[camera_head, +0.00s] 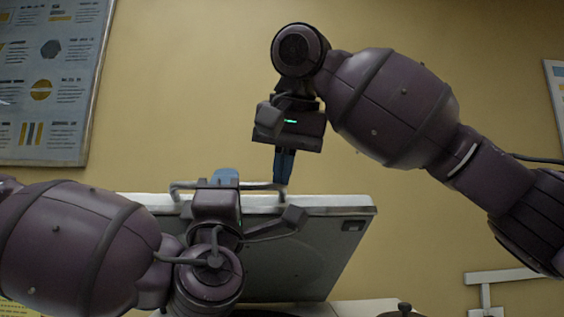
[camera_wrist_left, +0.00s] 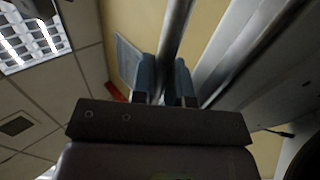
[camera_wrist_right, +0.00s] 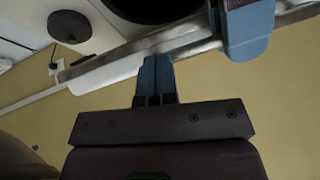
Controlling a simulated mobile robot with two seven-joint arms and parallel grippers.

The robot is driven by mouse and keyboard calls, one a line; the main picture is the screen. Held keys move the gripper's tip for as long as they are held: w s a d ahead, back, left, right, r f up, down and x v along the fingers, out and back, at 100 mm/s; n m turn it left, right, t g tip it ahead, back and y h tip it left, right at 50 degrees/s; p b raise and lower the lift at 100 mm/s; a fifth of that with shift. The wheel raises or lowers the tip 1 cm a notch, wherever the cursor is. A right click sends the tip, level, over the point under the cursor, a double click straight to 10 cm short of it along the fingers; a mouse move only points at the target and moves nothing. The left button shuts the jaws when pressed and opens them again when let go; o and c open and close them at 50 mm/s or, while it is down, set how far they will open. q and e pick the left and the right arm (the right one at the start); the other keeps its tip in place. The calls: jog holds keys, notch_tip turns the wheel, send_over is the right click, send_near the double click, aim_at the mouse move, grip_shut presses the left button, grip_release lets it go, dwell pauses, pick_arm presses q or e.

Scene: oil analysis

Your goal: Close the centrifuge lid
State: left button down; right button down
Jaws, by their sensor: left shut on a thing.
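The centrifuge lid (camera_head: 320,240) stands raised and tilted, its dark underside facing the head camera. A metal handle bar (camera_head: 258,185) runs along its top edge; it also shows in the left wrist view (camera_wrist_left: 175,35). My left gripper (camera_head: 225,178) is at the handle's middle, shut on the bar, which passes between its blue fingers (camera_wrist_left: 164,80). My right gripper (camera_head: 283,168) points down at the handle's right end, its blue fingers together. In the right wrist view its fingertips (camera_wrist_right: 156,60) are close to the bar; I cannot tell whether they touch.
My two grippers are close together along the handle; a blue left finger (camera_wrist_right: 248,30) shows in the right wrist view. A dark round knob (camera_head: 404,309) is at the bottom, right of the lid. A wall poster (camera_head: 50,75) hangs behind at left. The air above the lid is otherwise clear.

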pick_arm(q)
jog(key=shift+s+r, duration=0.1)
jog(key=shift+r, duration=0.35)
jog(key=c, duration=1.2)
grip_release()
jog(key=shift+s+d, duration=0.1)
jog(key=shift+o, duration=0.3)
jog(key=shift+f, duration=0.15)
jog(key=shift+f, duration=0.15)
